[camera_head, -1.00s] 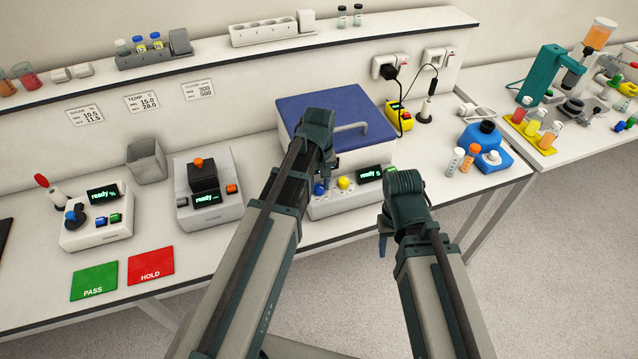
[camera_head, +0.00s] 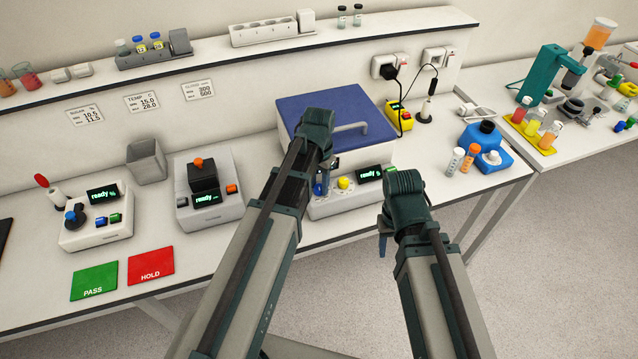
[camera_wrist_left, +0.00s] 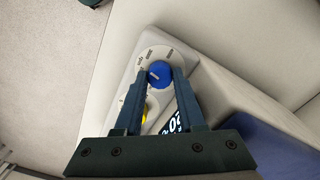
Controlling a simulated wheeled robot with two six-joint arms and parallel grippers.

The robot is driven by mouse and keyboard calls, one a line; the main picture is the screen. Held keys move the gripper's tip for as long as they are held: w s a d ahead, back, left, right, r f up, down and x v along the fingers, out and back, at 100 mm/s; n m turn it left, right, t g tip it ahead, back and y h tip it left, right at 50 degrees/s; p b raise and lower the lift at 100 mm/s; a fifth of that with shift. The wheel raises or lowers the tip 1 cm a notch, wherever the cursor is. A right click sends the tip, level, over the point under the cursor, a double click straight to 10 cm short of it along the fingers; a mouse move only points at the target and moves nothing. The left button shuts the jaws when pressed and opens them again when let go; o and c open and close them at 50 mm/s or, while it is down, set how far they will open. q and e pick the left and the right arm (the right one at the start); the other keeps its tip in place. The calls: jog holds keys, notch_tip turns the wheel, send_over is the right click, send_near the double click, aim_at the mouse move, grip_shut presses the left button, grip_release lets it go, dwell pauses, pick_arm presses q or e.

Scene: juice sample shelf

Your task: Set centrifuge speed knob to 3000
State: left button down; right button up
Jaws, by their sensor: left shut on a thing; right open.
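The centrifuge (camera_head: 350,142) is a pale box with a blue lid and a grey handle, standing at the back of the bench. Its front panel has a blue knob, a yellow knob (camera_head: 344,183) and a dark display (camera_head: 369,174) with green text. In the left wrist view the blue knob (camera_wrist_left: 158,76) sits on a pale dial with printed marks too small to read surely. My left gripper (camera_wrist_left: 159,82) is shut on the blue knob, one finger on each side. It also shows in the head view (camera_head: 321,186). My right gripper (camera_head: 384,242) is open and empty, right of the panel, beyond the bench's front edge.
Left of the centrifuge stand a grey device with an orange knob (camera_head: 207,190) and a white device (camera_head: 96,215). Green PASS (camera_head: 94,281) and red HOLD (camera_head: 151,266) mats lie in front. A blue holder (camera_head: 484,158) and small bottles stand right.

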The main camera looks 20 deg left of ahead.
pick_arm(q)
jog(key=shift+m, duration=1.6)
jog(key=c, duration=0.8)
grip_release()
